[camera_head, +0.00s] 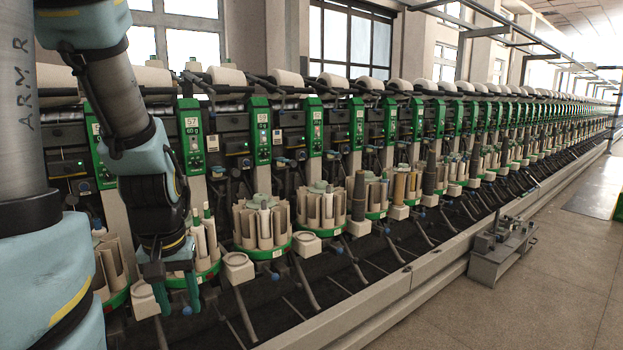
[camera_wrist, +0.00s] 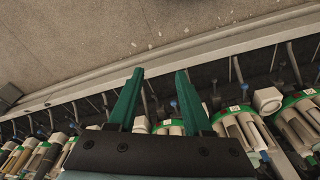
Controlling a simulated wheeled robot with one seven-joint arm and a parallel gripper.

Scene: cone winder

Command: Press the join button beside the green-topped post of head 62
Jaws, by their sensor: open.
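My gripper (camera_head: 178,296) hangs fingers-down in front of the near winding heads at the left of the head view. Its two green fingers stand apart and empty; they also show in the wrist view (camera_wrist: 158,75). A row of green-topped posts runs away to the right. One near post (camera_head: 190,140) seems to read 57, and another (camera_head: 262,132) seems to read 59. Farther posts (camera_head: 313,125) carry labels too small to read, so I cannot tell which is head 62. Small buttons show on the near posts, but the join button of head 62 cannot be made out.
Round bobbin magazines with green rims (camera_head: 264,252) and cream square cups (camera_head: 238,267) stick out below the posts. Levers and a long grey rail (camera_head: 400,290) run along the front. A grey metal fixture (camera_head: 503,250) stands on the floor beside the rail. The aisle floor (camera_head: 560,270) at right is open.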

